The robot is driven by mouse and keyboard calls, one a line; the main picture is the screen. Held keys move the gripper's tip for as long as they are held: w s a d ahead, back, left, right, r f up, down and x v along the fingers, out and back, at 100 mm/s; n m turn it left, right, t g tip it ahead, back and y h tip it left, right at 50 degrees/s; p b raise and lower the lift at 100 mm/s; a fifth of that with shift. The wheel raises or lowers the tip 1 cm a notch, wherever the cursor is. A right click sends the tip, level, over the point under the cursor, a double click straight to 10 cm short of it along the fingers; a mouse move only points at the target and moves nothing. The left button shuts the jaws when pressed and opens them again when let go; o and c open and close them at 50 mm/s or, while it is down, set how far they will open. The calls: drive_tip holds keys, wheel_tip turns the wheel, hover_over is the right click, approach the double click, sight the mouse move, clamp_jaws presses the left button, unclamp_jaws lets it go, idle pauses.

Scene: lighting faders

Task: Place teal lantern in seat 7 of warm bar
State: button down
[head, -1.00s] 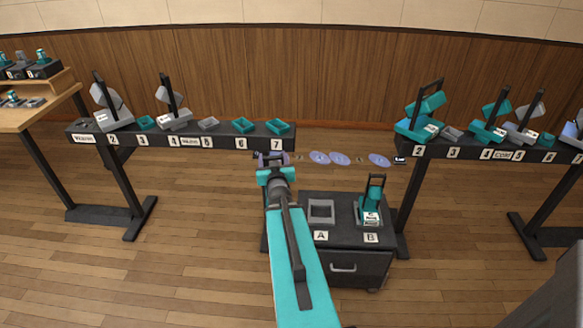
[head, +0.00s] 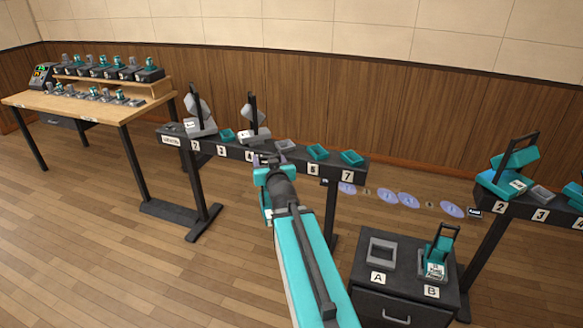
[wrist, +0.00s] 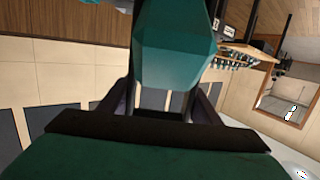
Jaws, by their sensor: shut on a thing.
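My gripper (wrist: 160,108) is shut on a teal faceted thing, which I take for the teal lantern (wrist: 172,50); it fills the top middle of the wrist view. In the head view my gripper (head: 264,160) is in front of the left bar (head: 268,160), left of seat 7, and its held thing is mostly hidden by my arm. Seat 7 is the bar's right end, with an empty teal tray (head: 351,158) above label 7 (head: 347,176). The bar's name label is too small to read surely.
Seat 6 has a teal tray (head: 317,152). Grey lamps stand at the bar's left. A cart (head: 405,290) with a grey tray A and a teal lamp at B stands right, before a second bar (head: 527,207). A wooden bench (head: 90,105) with several lanterns is far left.

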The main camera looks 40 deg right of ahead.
drive_tip(key=w+a+r+n+y, duration=0.1)
drive_tip(key=a+r+y, duration=0.1)
drive_tip(key=a, duration=0.5)
drive_tip(key=w+a+r+n+y, duration=0.1)
drive_tip(key=w+a+r+y, duration=0.1)
drive_tip(key=a+r, duration=0.2)
drive_tip(key=w+a+r+n+t+y, duration=0.1)
drive_tip(key=a+r, duration=0.3)
drive_tip(key=a, duration=0.7)
drive_tip(key=shift+w+n+y, duration=0.25)
drive_tip(key=shift+n+y, duration=0.15)
drive_tip(key=shift+n, duration=0.1)
drive_tip(key=shift+d+r, duration=0.1)
drive_tip(key=shift+r, duration=0.05)
